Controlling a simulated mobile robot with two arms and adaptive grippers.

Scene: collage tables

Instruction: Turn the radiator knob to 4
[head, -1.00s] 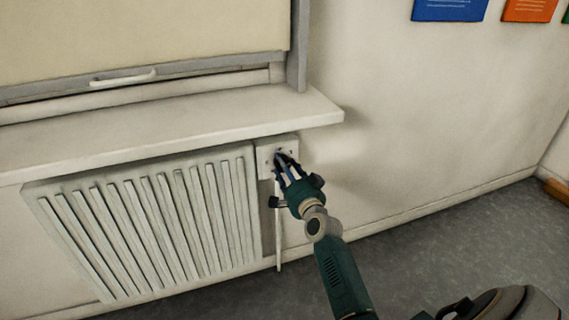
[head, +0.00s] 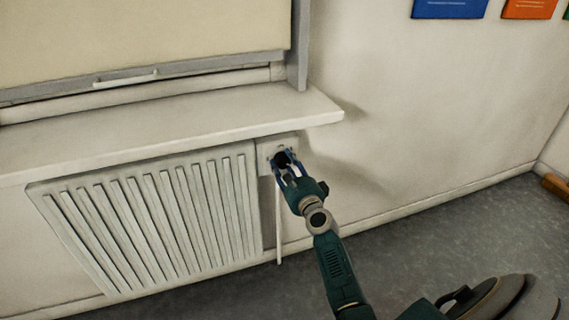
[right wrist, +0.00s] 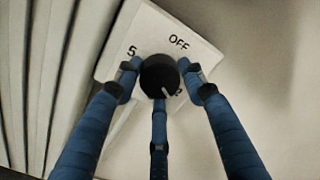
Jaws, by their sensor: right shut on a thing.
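The radiator knob (right wrist: 158,70) is round and black, on a white plate (right wrist: 116,47) beside the radiator. In the right wrist view the plate shows "5" at the knob's upper left and "OFF" at its upper right. A partly hidden mark that looks like a 2 is at its lower right. A short white line on the knob's face points down and slightly right, near that mark. My right gripper (head: 283,166) is shut on the knob, its three blue fingers around it. Any other numbers are hidden by the fingers. My left gripper is not in view.
The white ribbed radiator (head: 150,215) is just left of the plate. A windowsill (head: 230,112) juts out above the knob and my gripper. A thin white pipe (head: 278,235) runs down below the plate.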

